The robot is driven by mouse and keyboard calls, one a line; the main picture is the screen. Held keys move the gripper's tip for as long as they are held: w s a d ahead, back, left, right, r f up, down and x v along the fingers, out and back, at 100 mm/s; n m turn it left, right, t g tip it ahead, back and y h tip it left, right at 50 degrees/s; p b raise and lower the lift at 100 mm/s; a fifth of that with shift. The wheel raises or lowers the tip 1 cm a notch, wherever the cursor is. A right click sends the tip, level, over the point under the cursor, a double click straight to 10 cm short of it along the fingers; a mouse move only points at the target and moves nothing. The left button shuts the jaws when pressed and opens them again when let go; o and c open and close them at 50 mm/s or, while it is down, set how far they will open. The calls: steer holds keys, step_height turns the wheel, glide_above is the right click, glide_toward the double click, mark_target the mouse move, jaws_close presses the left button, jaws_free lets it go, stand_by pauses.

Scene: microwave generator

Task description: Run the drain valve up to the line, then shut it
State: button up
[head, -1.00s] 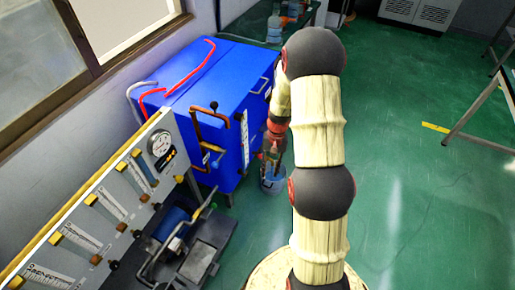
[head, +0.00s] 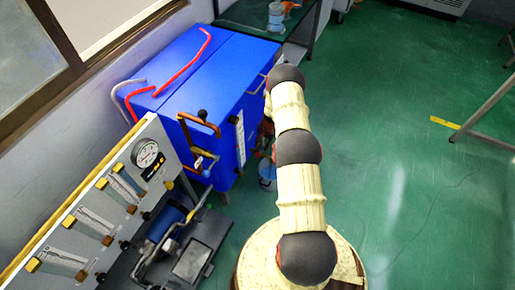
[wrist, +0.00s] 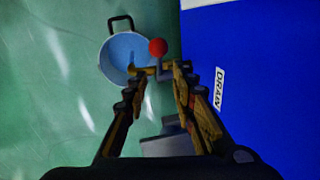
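The blue cabinet (head: 205,85) has a white DRAIN label (wrist: 219,88) in the wrist view. Beside the label is a small drain valve with brass-coloured parts (wrist: 151,70) and a red ball knob (wrist: 158,47). A bucket (wrist: 117,52) with a pale blue inside and a dark handle stands on the floor below it. Part of the bucket also shows in the head view (head: 267,172). My gripper (wrist: 159,75) has its fingers apart on either side of the valve, the knob just beyond their tips. Contact is unclear. I cannot make out a fill line or water level.
A panel with a round gauge (head: 146,153) and flow tubes stands at the left. The green floor (head: 400,150) at the right is open.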

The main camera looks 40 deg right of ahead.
steer(key=f+b, duration=0.1)
steer(key=f, duration=0.1)
steer(key=f+b, duration=0.1)
steer(key=f, duration=0.2)
steer(key=w+f+b, duration=0.1)
steer(key=f, duration=0.1)
steer(key=shift+w+a+f, duration=0.1)
steer(key=shift+f, duration=0.3)
steer(key=shift+c, duration=1.2)
steer(key=c, duration=0.4)
steer(key=shift+s+a+f, duration=0.1)
steer(key=shift+s+a, duration=0.05)
steer(key=shift+s, duration=0.05)
jaws_close()
